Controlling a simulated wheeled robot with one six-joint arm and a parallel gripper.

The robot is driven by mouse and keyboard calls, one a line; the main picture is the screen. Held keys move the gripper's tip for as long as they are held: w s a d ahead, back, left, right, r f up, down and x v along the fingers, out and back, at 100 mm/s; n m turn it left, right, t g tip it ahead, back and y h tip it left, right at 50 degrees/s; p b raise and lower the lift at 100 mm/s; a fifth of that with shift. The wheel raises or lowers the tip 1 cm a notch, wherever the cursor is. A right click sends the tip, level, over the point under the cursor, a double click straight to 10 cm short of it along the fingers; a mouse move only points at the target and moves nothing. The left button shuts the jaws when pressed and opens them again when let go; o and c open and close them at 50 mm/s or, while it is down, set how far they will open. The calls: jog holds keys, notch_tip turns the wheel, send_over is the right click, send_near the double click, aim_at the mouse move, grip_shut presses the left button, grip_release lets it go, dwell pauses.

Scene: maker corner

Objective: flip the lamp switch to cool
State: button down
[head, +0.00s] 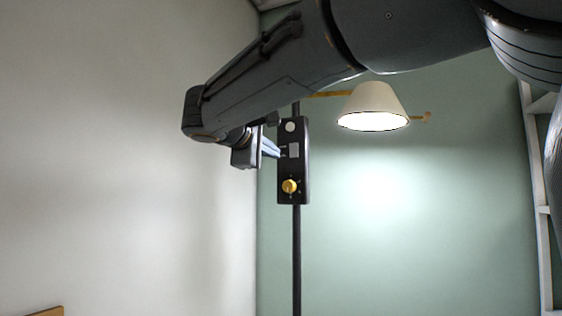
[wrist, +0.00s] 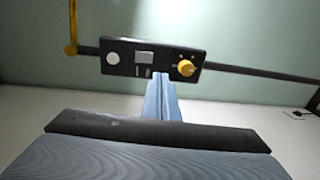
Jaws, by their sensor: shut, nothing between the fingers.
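The lamp has a lit cream shade (head: 372,108) and a black control box (head: 303,187) on its dark pole. The box carries a pale rectangular switch (head: 294,150), a white round button (head: 290,127) and a yellow knob (head: 289,186). In the wrist view the switch (wrist: 144,58) sits between the button (wrist: 112,58) and the knob (wrist: 186,68); two small marks beside it are too small to read. My gripper (head: 279,154) is shut and empty, close beside the switch. In the wrist view its tips (wrist: 161,77) lie at the box's edge, between switch and knob; I cannot tell whether they touch.
The lamp's pole (head: 297,260) runs down below the box. A yellow arm (head: 328,94) carries the shade. A pale wall (head: 130,200) stands on the left, a green wall (head: 430,240) behind, and a white ladder-like frame (head: 541,210) at the right. Space below my arm looks clear.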

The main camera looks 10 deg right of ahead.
jog(key=shift+v, duration=1.1)
jog(key=shift+f, duration=0.35)
jog(key=s+d+f+m+g+y, duration=0.1)
jog(key=s+d+f+g+y, duration=0.15)
jog(key=f, duration=0.95)
jog(key=s+d+f+m+g+y, duration=0.1)
jog(key=s+d+f+g, duration=0.15)
jog(key=f, duration=1.05)
jog(key=s+d+f+g+y, duration=0.1)
jog(key=f+g, duration=0.2)
jog(key=f, duration=0.9)
jog(key=s+f+m+g+y, duration=0.5)
jog(key=s+f+m, duration=0.3)
jog(key=s+f, duration=1.1)
notch_tip(320, 180, down, 3)
jog(key=shift+s+d+f+m, duration=0.2)
jog(key=shift+s+d+m, duration=0.1)
jog(key=shift+d+m, duration=0.1)
